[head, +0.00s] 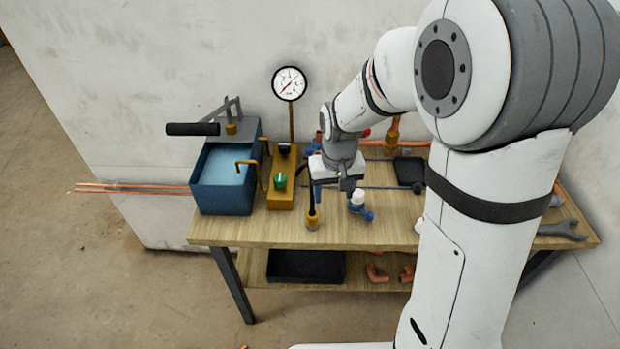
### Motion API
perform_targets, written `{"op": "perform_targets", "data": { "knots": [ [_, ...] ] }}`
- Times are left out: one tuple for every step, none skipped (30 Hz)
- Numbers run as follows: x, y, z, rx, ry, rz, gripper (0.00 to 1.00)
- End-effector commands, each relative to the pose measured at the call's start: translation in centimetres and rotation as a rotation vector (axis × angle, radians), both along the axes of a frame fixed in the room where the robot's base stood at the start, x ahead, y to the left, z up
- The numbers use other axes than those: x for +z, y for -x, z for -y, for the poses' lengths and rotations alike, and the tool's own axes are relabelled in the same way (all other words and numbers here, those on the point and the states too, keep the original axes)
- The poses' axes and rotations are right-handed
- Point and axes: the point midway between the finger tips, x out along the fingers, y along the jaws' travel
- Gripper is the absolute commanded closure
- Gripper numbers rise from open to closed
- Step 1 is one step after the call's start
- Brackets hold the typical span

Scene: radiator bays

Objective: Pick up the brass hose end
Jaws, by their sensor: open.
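The brass hose end (312,221) stands near the front edge of the wooden workbench (270,232), with a short black hose rising from its top. My gripper (333,193) points down just above and behind it, slightly to the right in the head view. Its jaws are apart. One blue finger shows close beside the black hose; the other is hard to make out against the bench. I see nothing held. Whether a finger touches the hose cannot be told from this angle.
A blue water tank (222,195) with a black-handled lever (192,129) stands at left. Beside it are a brass block (283,199) with a green knob and a pressure gauge (289,83). A wrench (562,231) lies far right.

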Motion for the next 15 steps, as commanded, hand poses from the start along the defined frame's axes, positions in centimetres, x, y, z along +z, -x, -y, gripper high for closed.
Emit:
{"op": "perform_targets", "data": {
  "knots": [
    [-0.8,-0.8,-1.1,0.016,0.004,-0.021,0.42],
    [-1.4,-1.2,-1.6,0.023,0.006,-0.025,0.42],
    [-2.2,-1.7,-2.1,0.03,0.007,-0.033,0.42],
    [-2.6,-2.0,-2.5,0.035,0.008,-0.038,0.42],
    [-3.1,-2.2,-2.9,0.04,0.011,-0.043,0.42],
    [-3.6,-2.5,-3.3,0.044,0.012,-0.048,0.42],
    [-4.0,-2.7,-3.5,0.047,0.012,-0.049,0.42],
    [-4.2,-2.8,-3.7,0.049,0.012,-0.05,0.42],
    [-4.6,-2.9,-3.9,0.052,0.013,-0.053,0.42],
    [-4.8,-3.0,-4.0,0.053,0.013,-0.054,0.42],
    [-5.1,-3.0,-4.1,0.054,0.014,-0.056,0.42],
    [-5.5,-3.0,-4.2,0.055,0.014,-0.058,0.42],
    [-5.9,-3.0,-4.2,0.055,0.014,-0.058,0.42],
    [-6.2,-3.0,-4.2,0.056,0.014,-0.058,0.42],
    [-6.7,-3.0,-4.2,0.055,0.014,-0.059,0.42]
  ]
}}
